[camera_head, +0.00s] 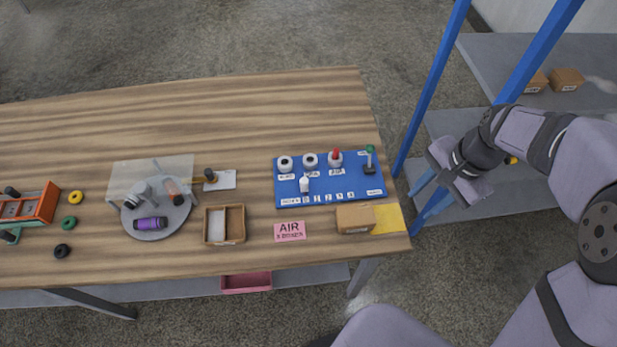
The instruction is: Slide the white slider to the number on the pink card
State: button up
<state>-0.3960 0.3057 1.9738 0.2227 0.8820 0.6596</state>
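The white slider (304,184) stands upright on the left part of a blue panel (330,187) on the table. A row of small number labels (325,197) runs along the panel's lower part; the digits are too small to read surely. The pink card (289,231) lies below the panel and reads "AIR" with a smaller line whose number is unclear. My gripper (440,184) is off the table's right edge, in front of the blue shelf posts, well apart from the slider. Its fingers blend with the posts, so their opening is unclear.
On the panel stand white round knobs (310,160), one red-topped (336,158), and a green-topped lever (370,160). A cardboard box (355,218) and yellow sheet (389,218) lie at the front right. A wooden tray (240,224) is left of the card. The back of the table is clear.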

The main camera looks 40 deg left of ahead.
jog(key=a+f+m+g, duration=0.1)
jog(key=a+f+m, duration=0.1)
jog(key=a, duration=1)
jog(key=m+g+y, duration=0.1)
jog(key=m, duration=0.1)
send_near(306, 180)
jog(key=f, duration=0.2)
jog(key=shift+s+a+p+x, duration=0.15)
jog(key=shift+p+x, duration=0.2)
jog(key=shift+x, duration=1.45)
jog(key=shift+s+a+p+x, duration=0.15)
jog(key=shift+p+x, duration=0.15)
jog(key=shift+x, duration=1.5)
jog(key=shift+r, duration=0.15)
jog(key=shift+w+d, duration=0.1)
grip_shut()
